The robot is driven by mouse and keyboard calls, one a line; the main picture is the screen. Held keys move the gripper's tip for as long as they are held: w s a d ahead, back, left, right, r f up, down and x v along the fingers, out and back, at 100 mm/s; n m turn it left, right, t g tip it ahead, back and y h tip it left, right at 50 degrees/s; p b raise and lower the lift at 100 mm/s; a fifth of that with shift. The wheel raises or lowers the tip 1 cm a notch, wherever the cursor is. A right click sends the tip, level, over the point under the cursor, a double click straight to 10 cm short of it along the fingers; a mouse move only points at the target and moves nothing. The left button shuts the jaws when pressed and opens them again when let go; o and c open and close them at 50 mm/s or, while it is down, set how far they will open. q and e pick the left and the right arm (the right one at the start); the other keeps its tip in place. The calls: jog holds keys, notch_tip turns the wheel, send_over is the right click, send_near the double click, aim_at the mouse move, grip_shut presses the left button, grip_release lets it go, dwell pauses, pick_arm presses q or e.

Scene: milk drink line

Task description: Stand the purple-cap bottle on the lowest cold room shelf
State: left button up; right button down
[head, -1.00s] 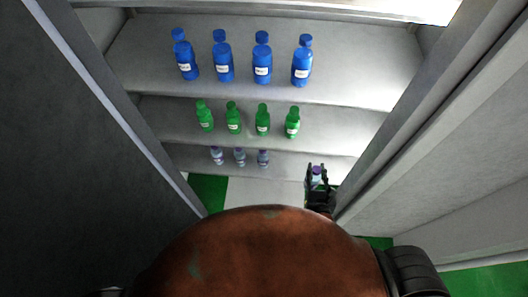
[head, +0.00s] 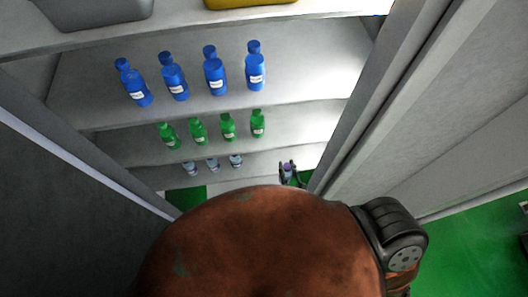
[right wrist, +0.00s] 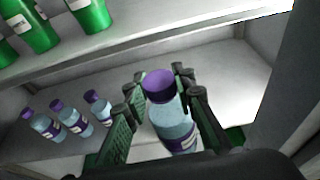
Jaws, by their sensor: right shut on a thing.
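The purple-cap bottle (right wrist: 172,115) is upright between the fingers of my right gripper (right wrist: 160,100), which is shut on it. In the head view the bottle (head: 287,170) and the right gripper (head: 291,173) are small, at the right end of the lowest shelf (head: 255,170). In the right wrist view the lowest shelf (right wrist: 235,85) shows bare behind and right of the bottle. I cannot tell whether the bottle's base touches the shelf, as the gripper hides it. My left gripper is not in view.
Several purple-cap bottles (right wrist: 72,118) stand in a row left of the gripper. Green bottles (head: 228,127) stand on the shelf above, blue bottles (head: 215,72) above those. A cold room side wall (head: 390,110) rises close to the gripper's right. The shelf edge above is near.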

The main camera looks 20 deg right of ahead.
jog(key=w+d+f+b, duration=0.5)
jog(key=w+f+b, duration=0.5)
jog(key=w+f, duration=0.2)
jog(key=shift+w+d+f+b, duration=0.15)
jog(key=shift+w+f+b, duration=0.25)
jog(key=shift+w, duration=0.1)
jog(key=shift+f, duration=0.2)
jog(key=c, duration=1.6)
grip_release()
jog(key=shift+f, duration=0.1)
